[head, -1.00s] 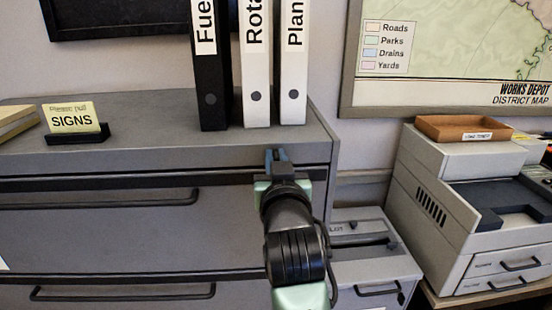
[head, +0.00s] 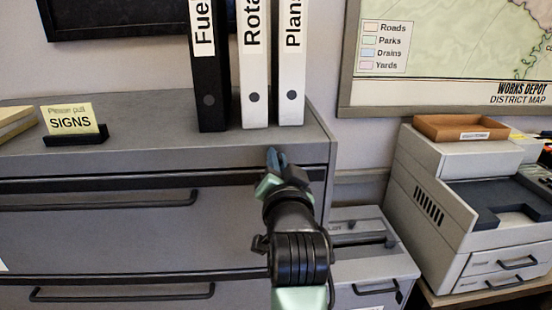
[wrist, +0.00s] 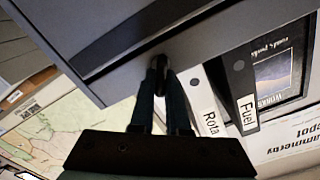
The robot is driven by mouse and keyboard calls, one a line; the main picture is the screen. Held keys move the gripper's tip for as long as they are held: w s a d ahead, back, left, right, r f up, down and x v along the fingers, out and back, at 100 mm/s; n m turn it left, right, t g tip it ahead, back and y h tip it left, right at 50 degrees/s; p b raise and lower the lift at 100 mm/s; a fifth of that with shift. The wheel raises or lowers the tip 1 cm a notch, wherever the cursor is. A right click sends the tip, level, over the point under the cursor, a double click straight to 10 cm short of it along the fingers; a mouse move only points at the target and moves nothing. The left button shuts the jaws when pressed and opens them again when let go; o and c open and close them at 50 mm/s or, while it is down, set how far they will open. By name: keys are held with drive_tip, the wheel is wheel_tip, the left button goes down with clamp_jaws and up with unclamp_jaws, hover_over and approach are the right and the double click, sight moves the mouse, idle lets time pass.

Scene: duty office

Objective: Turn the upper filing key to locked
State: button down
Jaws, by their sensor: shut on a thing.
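The grey filing cabinet (head: 100,237) fills the left of the head view, with two bar-handled drawers showing. My gripper (head: 276,158) reaches its upper right front corner, just under the top edge. The blue-grey fingers are shut on a small dark piece, the upper key (wrist: 160,62), at the cabinet front in the wrist view. My gripper (wrist: 161,80) and the wrist picture are rolled far over, with the cabinet at the top and the binders below. The fingers hide most of the key and its lock; the key's exact angle cannot be read.
A lower grey unit (head: 365,262) stands right of my arm. A printer (head: 440,190) with a brown tray (head: 462,128) is farther right.

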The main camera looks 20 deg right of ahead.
drive_tip(key=m, duration=0.5)
drive_tip(key=shift+d+f+m, duration=0.1)
drive_tip(key=shift+f+m, duration=0.1)
drive_tip(key=shift+m, duration=0.1)
drive_tip(key=m, duration=0.5)
drive_tip(key=shift+d+f+p, duration=0.1)
drive_tip(key=shift+f+p, duration=0.15)
drive_tip(key=shift+p, duration=0.15)
drive_tip(key=shift+m, duration=0.4)
drive_tip(key=c, duration=0.9)
unclamp_jaws()
drive_tip(key=shift+s, duration=0.15)
drive_tip(key=b+v, duration=0.3)
drive_tip(key=v, duration=0.9)
drive_tip(key=shift+s+b, duration=0.3)
drive_tip(key=shift+s, duration=0.1)
drive_tip(key=shift+r, duration=0.1)
